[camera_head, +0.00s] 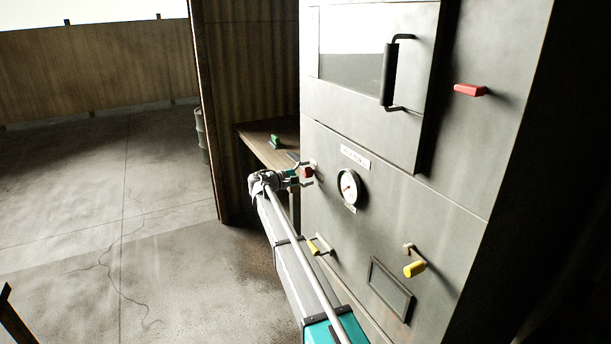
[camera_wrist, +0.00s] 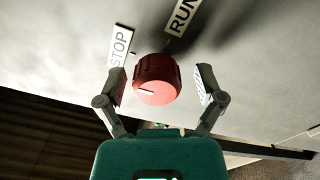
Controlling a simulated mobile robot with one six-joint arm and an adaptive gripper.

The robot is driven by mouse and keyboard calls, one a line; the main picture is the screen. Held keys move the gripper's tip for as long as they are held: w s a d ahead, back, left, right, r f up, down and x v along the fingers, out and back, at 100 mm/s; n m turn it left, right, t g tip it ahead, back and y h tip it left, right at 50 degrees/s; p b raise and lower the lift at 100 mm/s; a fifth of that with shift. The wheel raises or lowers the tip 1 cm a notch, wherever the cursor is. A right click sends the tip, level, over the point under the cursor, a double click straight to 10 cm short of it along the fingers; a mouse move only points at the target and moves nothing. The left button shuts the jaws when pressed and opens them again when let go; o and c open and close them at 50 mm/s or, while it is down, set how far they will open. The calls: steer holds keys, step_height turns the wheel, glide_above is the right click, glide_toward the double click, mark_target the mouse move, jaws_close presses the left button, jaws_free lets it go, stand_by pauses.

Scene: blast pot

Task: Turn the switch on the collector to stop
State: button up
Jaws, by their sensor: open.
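The switch is a red round knob (camera_wrist: 157,80) with a white pointer mark, on the grey cabinet face. In the wrist view, a STOP label (camera_wrist: 120,47) is at its upper left and a RUN label (camera_wrist: 182,17) at its upper right. The white mark is on the knob's left part, on the STOP label's side. My gripper (camera_wrist: 157,87) is open, with one finger on each side of the knob and a visible gap on both sides. In the head view the red knob (camera_head: 306,173) is at the cabinet's left edge, with my gripper (camera_head: 301,174) at it.
The grey cabinet (camera_head: 400,170) also carries a gauge (camera_head: 349,188), a black door handle (camera_head: 389,75), a red lever (camera_head: 469,90) and yellow-handled levers (camera_head: 414,269) (camera_head: 314,247). A wooden bench (camera_head: 262,143) stands behind my gripper. The floor at left is clear.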

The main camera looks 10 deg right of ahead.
steer(key=shift+a, duration=0.25)
steer(key=shift+s+a, duration=0.1)
steer(key=shift+a, duration=0.45)
steer(key=v, duration=1)
steer(key=shift+s+a, duration=0.2)
steer(key=s+d+f+m+g+y+p, duration=0.1)
steer(key=s+d+f+y, duration=0.25)
steer(key=s, duration=0.35)
steer(key=s+d+f+m+g+y, duration=0.2)
steer(key=s+d+f, duration=0.1)
steer(key=s+d, duration=0.3)
steer(key=s+d+f+m+g+y+p, duration=0.1)
steer(key=s+d+f+y, duration=0.25)
steer(key=s, duration=0.45)
steer(key=s+a+f+m+y+p, duration=0.1)
steer(key=s+y, duration=0.3)
steer(key=s, duration=0.6)
steer(key=s+a+f+m+g+y+p, duration=0.1)
steer(key=s+f+m+y, duration=0.2)
steer(key=s, duration=0.7)
steer(key=shift+s+a+f+m+g+y, duration=0.15)
steer(key=shift+s+a+m+g+y, duration=0.2)
steer(key=shift+y, duration=0.25)
